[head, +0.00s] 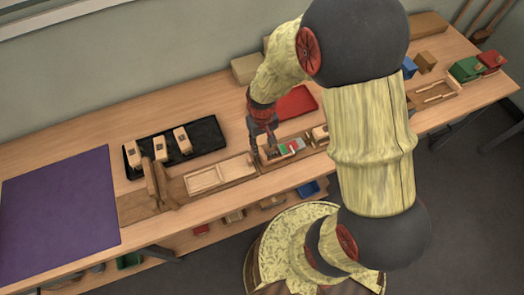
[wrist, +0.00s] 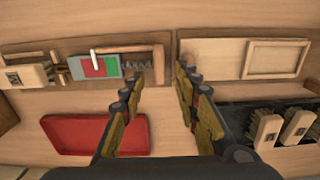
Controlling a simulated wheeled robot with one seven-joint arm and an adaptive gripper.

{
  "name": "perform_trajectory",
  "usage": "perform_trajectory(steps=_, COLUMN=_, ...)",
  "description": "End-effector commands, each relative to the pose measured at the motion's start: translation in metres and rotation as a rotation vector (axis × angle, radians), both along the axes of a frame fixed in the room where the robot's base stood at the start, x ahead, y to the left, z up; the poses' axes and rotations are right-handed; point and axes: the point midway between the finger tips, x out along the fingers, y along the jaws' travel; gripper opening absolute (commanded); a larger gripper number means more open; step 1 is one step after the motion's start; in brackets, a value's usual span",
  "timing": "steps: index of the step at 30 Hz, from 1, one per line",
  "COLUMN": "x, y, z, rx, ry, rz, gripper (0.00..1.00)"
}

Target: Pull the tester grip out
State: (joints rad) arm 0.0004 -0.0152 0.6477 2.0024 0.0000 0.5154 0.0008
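The tester is a wooden frame (wrist: 130,50) with a coiled spring (wrist: 140,66) and a grey, red and green scale (wrist: 95,66). A white pointer (wrist: 95,58) stands over the red part. The scale (head: 289,148) also shows in the head view. The tester grip looks to be the upright wooden bar (wrist: 159,67) at the spring's end. My gripper (wrist: 163,82) is open, its fingertips on either side of this bar in the picture; I cannot tell whether they touch it. In the head view my gripper (head: 265,138) points down at the tester's left end.
A black tray (head: 205,132) holds several brushes. An empty wooden tray (head: 220,174) lies left of the tester. A red tray (head: 297,102) lies behind it. A purple mat (head: 60,210) covers the table's left end. A brush block (wrist: 25,76) sits beside the scale.

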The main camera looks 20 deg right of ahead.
Motion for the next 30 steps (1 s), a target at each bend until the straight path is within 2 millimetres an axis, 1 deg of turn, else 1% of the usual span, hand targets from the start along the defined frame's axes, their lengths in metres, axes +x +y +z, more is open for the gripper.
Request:
perform_trajectory(steps=5, x=0.002, y=0.000, z=-0.019, rx=0.000, ry=-0.006, rz=0.001, gripper=0.32)
perform_trajectory(steps=9, x=0.002, y=0.000, z=-0.041, rx=0.000, ry=-0.006, rz=0.001, gripper=0.32)
perform_trajectory(steps=15, x=0.002, y=0.000, z=-0.067, rx=0.000, ry=-0.007, rz=0.001, gripper=0.32)
perform_trajectory(steps=21, x=0.003, y=0.000, z=-0.077, rx=0.000, ry=-0.009, rz=0.001, gripper=0.32)
perform_trajectory(steps=28, x=0.003, y=0.000, z=-0.077, rx=0.000, ry=-0.009, rz=0.001, gripper=0.32)
perform_trajectory(steps=30, x=0.003, y=0.000, z=-0.077, rx=0.000, ry=-0.009, rz=0.001, gripper=0.28)
